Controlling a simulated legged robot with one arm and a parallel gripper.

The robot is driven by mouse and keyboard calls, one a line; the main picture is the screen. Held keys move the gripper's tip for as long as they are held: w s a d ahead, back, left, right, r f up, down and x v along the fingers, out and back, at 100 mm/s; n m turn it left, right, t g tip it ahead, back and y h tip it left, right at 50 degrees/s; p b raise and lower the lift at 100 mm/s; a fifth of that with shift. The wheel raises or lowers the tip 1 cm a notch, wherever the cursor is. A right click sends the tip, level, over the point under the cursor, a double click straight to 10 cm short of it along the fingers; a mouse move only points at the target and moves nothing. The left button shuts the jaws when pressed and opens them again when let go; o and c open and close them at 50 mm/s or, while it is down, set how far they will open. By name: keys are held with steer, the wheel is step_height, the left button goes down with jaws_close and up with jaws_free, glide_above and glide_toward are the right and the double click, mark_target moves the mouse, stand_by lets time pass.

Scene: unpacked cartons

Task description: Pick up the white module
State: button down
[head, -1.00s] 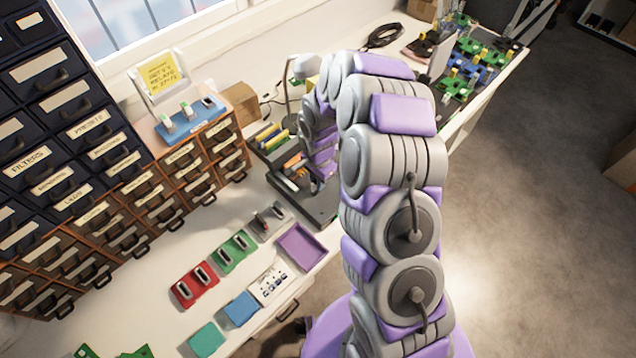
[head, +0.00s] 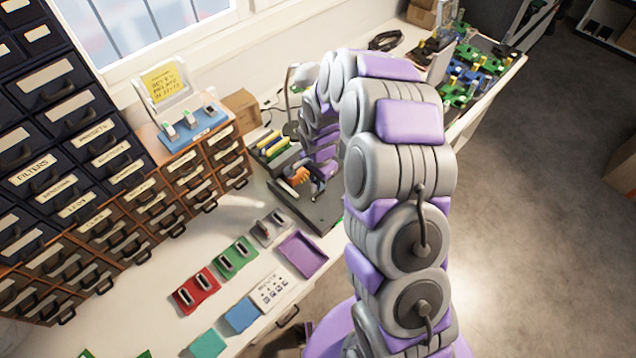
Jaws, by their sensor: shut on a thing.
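My gripper (head: 318,188) is low over the dark tray on the bench, at the end of my downward-curving arm. It is small and partly hidden by the arm. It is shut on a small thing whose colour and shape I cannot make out. An orange piece (head: 299,176) shows just left of the gripper; I cannot tell if they touch. Small pale-topped modules (head: 189,119) stand on a blue stand (head: 172,142) on top of the brown drawers. I cannot tell which thing is the white module.
The dark tray (head: 325,214) lies under the gripper. A purple tray (head: 303,254), a white card with dark marks (head: 272,291), a green holder (head: 236,257) and a red holder (head: 197,291) lie nearer. Brown drawers (head: 190,180) line the left. Boards crowd the far right end.

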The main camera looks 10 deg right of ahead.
steer(key=s+d+r+p, duration=0.1)
steer(key=s+p, duration=0.1)
steer(key=s, duration=1.3)
steer(key=shift+s+d+r, duration=0.15)
steer(key=shift+s+d, duration=0.25)
steer(key=w+a+m+p, duration=0.4)
steer(key=w+a+m, duration=0.3)
steer(key=w+m, duration=0.5)
steer(key=shift+s+a+f+m+b, duration=0.15)
steer(key=shift+a+f+m+b, duration=0.2)
steer(key=shift+a+f+m, duration=0.85)
steer(key=shift+s+a+f+m+b, duration=0.15)
steer(key=shift+a+f+m+b, duration=0.15)
steer(key=shift+a+f+m, duration=0.9)
steer(key=shift+s+a+f+m+b, duration=0.15)
steer(key=shift+a+f+m+b, duration=0.4)
steer(key=shift+a, duration=1.1)
steer(key=shift+d+f, duration=0.1)
steer(key=shift+f, duration=0.4)
